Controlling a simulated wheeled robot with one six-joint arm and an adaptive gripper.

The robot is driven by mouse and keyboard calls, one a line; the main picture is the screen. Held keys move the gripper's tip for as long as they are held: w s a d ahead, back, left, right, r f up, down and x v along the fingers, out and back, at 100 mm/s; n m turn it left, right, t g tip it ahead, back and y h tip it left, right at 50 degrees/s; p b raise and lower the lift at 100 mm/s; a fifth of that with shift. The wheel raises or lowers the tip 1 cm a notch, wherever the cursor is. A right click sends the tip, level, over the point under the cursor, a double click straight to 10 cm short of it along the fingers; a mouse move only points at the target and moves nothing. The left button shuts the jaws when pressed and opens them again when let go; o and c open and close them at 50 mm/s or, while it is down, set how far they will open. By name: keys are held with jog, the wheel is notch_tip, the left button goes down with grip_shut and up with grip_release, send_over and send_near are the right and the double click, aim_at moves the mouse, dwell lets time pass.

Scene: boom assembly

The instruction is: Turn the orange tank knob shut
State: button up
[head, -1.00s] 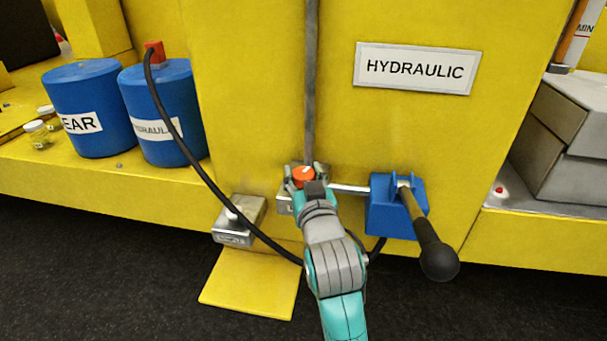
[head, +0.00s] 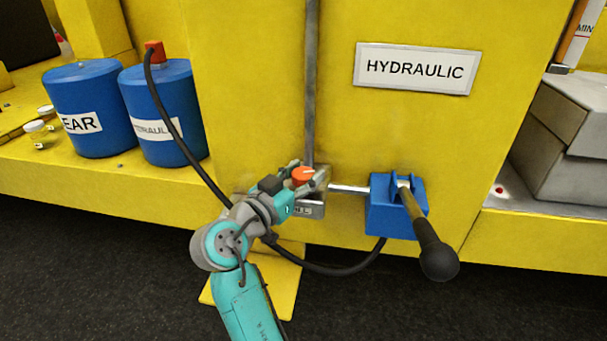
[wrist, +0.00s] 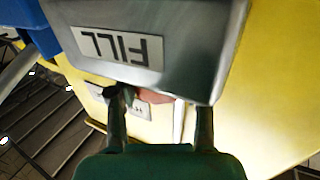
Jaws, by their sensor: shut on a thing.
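The orange tank knob (head: 302,174) with a white mark on top sits at the base of the grey vertical pipe on the yellow hydraulic tank front. My gripper (head: 300,178) is shut on it, reaching in from the lower left, with fingers on both sides. In the wrist view my fingers (wrist: 158,108) point up the picture, and a reddish part of the knob (wrist: 154,96) shows between them. A metal block labelled FILL (wrist: 160,40) hides part of it. The white mark points to the right in the head view.
A blue pump bracket (head: 392,215) with a black-handled lever (head: 430,248) stands right of the knob, joined by a metal rod (head: 350,189). A black hose (head: 185,150) runs from a blue canister (head: 160,90) and loops below my arm. A HYDRAULIC sign (head: 415,69) is above.

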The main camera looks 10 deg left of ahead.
jog(key=shift+f+m+g+h, duration=0.1)
jog(key=shift+m+g+h, duration=1.7)
jog(key=shift+h, duration=0.6)
jog(key=shift+m, duration=0.3)
jog(key=o, duration=1.2)
jog(key=v, duration=1.2)
jog(key=shift+w+a, duration=0.1)
jog(key=shift+w, duration=0.05)
